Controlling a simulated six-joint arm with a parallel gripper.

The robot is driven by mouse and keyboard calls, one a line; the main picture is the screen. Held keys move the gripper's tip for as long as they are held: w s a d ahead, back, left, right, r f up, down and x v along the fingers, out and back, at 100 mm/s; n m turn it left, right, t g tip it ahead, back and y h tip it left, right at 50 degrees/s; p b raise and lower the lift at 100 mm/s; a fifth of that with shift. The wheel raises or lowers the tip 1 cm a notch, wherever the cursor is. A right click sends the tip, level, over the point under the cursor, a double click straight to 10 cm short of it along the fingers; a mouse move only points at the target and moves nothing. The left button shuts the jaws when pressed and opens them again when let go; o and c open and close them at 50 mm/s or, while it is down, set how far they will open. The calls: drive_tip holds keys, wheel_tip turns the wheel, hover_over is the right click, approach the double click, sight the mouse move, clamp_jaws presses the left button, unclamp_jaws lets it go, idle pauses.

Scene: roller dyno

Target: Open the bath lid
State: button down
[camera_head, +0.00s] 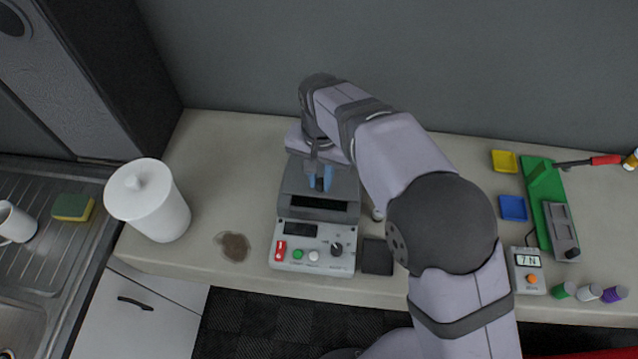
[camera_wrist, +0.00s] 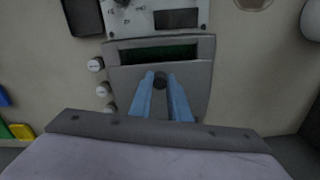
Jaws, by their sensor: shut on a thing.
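The bath (camera_head: 313,240) is a light grey box with a control panel on its front, standing on the bench. Its grey lid (camera_head: 291,182) lies over the rear part of the top; it also shows in the wrist view (camera_wrist: 134,80). A dark open strip (camera_wrist: 158,54) shows between the lid's front edge and the panel. My gripper (camera_head: 320,183) is over the lid, its blue fingers shut on the small dark lid knob (camera_wrist: 159,81). The fingers partly hide the knob, and my arm hides the bath's back right side.
A white lidded canister (camera_head: 148,208) and a brown stain (camera_head: 235,247) are left of the bath. A dark square pad (camera_head: 377,257) lies at its right. Several small white-capped vials (camera_wrist: 96,65) stand close beside the bath. Blue (camera_head: 513,208) and yellow (camera_head: 504,161) trays are farther right.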

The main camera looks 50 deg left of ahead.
drive_tip(key=w+a+p, duration=0.3)
drive_tip(key=shift+w+a+r, duration=0.25)
drive_tip(key=shift+w+a, duration=0.05)
drive_tip(key=shift+a, duration=0.1)
drive_tip(key=shift+w+a+f+p, duration=0.15)
drive_tip(key=shift+w+a+p, duration=0.15)
drive_tip(key=shift+w+a, duration=0.2)
drive_tip(key=c, duration=1.7)
unclamp_jaws()
drive_tip(key=shift+d, duration=0.1)
drive_tip(key=shift+o, duration=0.2)
wheel_tip(320, 180, up, 7)
drive_tip(key=b, duration=0.2)
